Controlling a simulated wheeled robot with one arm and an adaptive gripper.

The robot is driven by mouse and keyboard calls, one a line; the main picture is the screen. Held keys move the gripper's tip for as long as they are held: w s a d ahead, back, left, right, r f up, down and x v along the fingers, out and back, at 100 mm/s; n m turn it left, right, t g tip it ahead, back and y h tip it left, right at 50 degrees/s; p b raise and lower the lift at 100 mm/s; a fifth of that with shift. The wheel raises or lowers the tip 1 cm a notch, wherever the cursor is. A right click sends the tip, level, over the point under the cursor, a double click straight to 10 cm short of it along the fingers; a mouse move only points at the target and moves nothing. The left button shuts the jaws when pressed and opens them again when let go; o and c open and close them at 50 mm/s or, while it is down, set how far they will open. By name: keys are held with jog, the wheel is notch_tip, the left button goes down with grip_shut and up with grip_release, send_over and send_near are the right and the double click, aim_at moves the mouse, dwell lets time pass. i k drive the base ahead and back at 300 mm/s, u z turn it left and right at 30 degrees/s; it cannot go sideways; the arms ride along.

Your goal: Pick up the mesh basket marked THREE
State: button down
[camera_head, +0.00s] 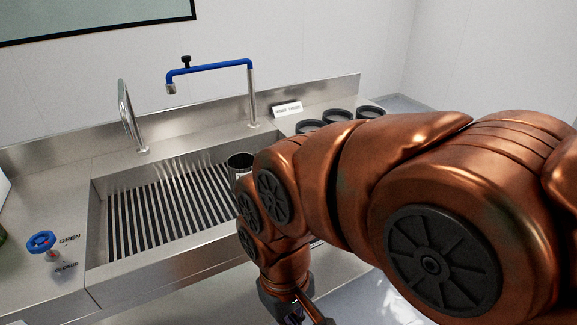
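A dark metal cup-like cylinder with an open top (240,162) stands at the right end of the sink, partly hidden by my arm. Three round items with black rims (338,115) sit on the counter at the back right, their lower parts hidden behind my arm. I can read no marking on any of them, so I cannot tell which is the mesh basket marked THREE. My gripper (296,314) hangs at the bottom edge, in front of the counter and apart from these things. Its fingertips are cut off by the frame.
A sink with a slatted bottom (98,225) fills the middle of the steel counter. A curved tap (130,118) and a blue-armed tap (212,67) rise behind it. A small white sign (287,109) stands at the back. A blue valve knob (41,241) is at the left, by OPEN and CLOSED labels.

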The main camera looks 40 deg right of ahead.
aim_at(238, 165)
jog(key=u, duration=0.05)
jog(key=k, duration=1.3)
jog(key=u, duration=1.1)
jog(key=i, duration=1.45)
jog(key=z, duration=1.05)
jog(key=i, duration=0.6)
jog(key=z, duration=0.6)
jog(key=i, duration=0.45)
